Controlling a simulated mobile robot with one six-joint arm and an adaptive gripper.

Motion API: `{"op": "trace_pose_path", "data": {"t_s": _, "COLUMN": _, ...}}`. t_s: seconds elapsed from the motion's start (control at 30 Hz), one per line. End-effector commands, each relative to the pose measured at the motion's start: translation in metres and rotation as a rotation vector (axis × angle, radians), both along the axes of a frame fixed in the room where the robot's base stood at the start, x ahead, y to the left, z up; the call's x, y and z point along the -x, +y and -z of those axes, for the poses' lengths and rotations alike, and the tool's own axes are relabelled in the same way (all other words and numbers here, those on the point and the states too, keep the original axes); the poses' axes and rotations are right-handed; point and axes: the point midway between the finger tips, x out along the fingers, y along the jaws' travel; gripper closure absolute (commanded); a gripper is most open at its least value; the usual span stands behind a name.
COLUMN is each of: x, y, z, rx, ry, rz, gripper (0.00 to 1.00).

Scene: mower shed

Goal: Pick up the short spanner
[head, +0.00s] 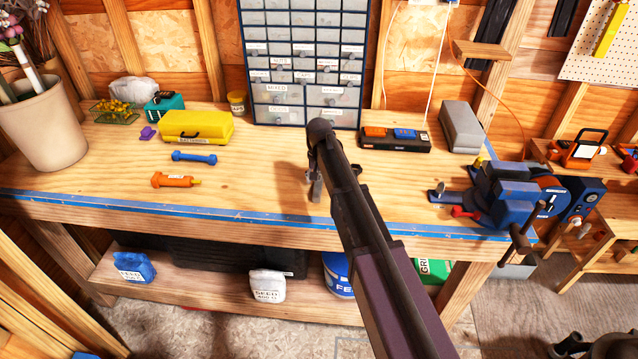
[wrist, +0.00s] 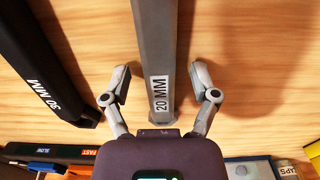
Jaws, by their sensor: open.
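In the wrist view a grey bar-shaped handle (wrist: 155,45) marked 20 MM lies lengthwise between my gripper's fingers (wrist: 160,82). The fingers are open, with a gap on each side of it. A darker bar (wrist: 40,60) marked 30 MM lies to the left, outside the fingers. Both bars run out of the top of the picture, so I cannot compare their lengths or tell which is the short spanner. In the head view my gripper (head: 314,186) is low over the middle of the bench, and my arm hides both bars.
On the bench (head: 250,190) a charger box (head: 395,137) and grey block (head: 461,126) stand back right, and a blue vise (head: 505,190) at the right end. A drawer cabinet (head: 305,60) stands behind. A yellow case (head: 197,127) and blue dumbbell-shaped piece (head: 194,157) lie left.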

Motion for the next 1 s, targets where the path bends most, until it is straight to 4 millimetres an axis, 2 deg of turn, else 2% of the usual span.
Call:
{"op": "trace_pose_path", "data": {"t_s": 0.1, "x": 0.0, "y": -0.0001, "z": 0.0, "rx": 0.0, "ry": 0.0, "rz": 0.0, "gripper": 0.26}}
{"op": "trace_pose_path", "data": {"t_s": 0.27, "x": -0.0001, "y": -0.0001, "z": 0.0, "rx": 0.0, "ry": 0.0, "rz": 0.0, "gripper": 0.73}}
{"op": "trace_pose_path", "data": {"t_s": 0.3, "x": -0.0001, "y": -0.0001, "z": 0.0, "rx": 0.0, "ry": 0.0, "rz": 0.0, "gripper": 0.85}}
{"op": "trace_pose_path", "data": {"t_s": 0.37, "x": -0.0003, "y": -0.0009, "z": 0.0, "rx": 0.0, "ry": 0.0, "rz": 0.001, "gripper": 1.0}}
{"op": "trace_pose_path", "data": {"t_s": 0.77, "x": -0.0003, "y": -0.0009, "z": -0.0011, "rx": 0.0, "ry": 0.0, "rz": 0.001, "gripper": 1.0}}
{"op": "trace_pose_path", "data": {"t_s": 1.0, "x": -0.0003, "y": -0.0009, "z": -0.0096, "rx": 0.0, "ry": 0.0, "rz": 0.001, "gripper": 1.0}}
